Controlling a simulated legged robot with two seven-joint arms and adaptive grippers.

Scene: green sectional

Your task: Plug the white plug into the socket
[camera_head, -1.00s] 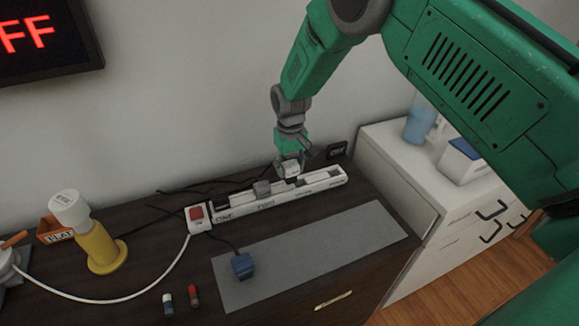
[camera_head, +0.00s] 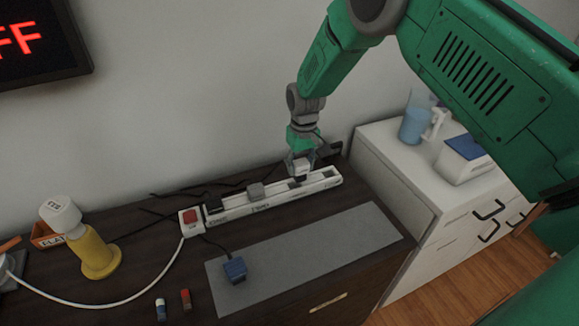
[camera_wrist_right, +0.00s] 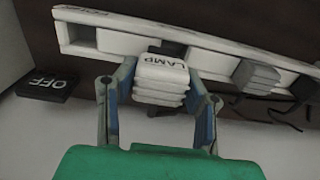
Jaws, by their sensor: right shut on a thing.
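The white plug (camera_head: 302,171), marked LAMP, is between the fingers of my right gripper (camera_head: 300,164), just above the power strip. In the right wrist view the plug (camera_wrist_right: 160,80) is gripped from both sides by the fingers (camera_wrist_right: 160,92). The white power strip (camera_head: 262,206) lies along the back of the dark desk. In the wrist view the strip (camera_wrist_right: 115,41) runs across the top, with a dark opening partly hidden behind the plug. Whether the plug touches the strip I cannot tell. My left gripper is not in view.
A grey plug (camera_head: 255,190) and a black plug (camera_head: 214,205) sit on the strip, left of the gripper. A blue plug (camera_head: 235,269) lies on the grey mat (camera_head: 310,246). A wall rises behind.

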